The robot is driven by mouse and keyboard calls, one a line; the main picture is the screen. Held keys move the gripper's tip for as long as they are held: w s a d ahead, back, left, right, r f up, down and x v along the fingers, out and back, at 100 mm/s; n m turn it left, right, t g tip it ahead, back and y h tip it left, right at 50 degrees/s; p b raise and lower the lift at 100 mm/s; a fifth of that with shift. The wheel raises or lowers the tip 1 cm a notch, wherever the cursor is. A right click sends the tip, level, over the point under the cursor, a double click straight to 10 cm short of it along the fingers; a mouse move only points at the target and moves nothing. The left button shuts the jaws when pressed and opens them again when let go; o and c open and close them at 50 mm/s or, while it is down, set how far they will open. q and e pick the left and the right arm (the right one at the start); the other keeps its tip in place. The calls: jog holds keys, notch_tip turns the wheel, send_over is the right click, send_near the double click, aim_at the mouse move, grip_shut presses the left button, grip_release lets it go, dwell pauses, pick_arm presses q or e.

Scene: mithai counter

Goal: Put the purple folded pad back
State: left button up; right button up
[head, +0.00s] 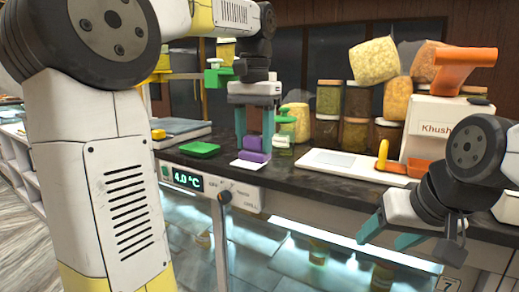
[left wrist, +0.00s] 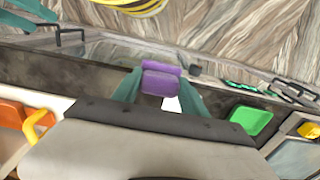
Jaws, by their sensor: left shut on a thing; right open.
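The purple folded pad (head: 252,148) is at the counter's front edge, between the fingertips of my left gripper (head: 254,147). In the left wrist view the pad (left wrist: 160,80) sits between the two teal fingers. My left gripper is shut on it. A white sheet (head: 246,165) lies on the counter just below the pad. I cannot tell whether the pad touches it. My right gripper (head: 405,238) is open and empty in front of the display case at the right.
A green tray (head: 200,149) lies left of the pad. The dark counter (head: 290,176) has little free room.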

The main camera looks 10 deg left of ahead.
pick_arm(q)
jog(key=w+a, duration=0.1)
jog(key=w, duration=0.2)
jog(key=w+a, duration=0.1)
jog(key=w, duration=0.3)
jog(key=w+a+f, duration=0.1)
jog(key=w, duration=0.2)
jog(key=shift+w+a, duration=0.3)
jog(key=shift+a, duration=0.1)
jog(key=shift+w+a+f, duration=0.1)
jog(key=shift+w+f, duration=0.1)
jog(key=shift+f, duration=1.6)
jog(key=shift+f, duration=0.1)
jog(key=o, duration=1.3)
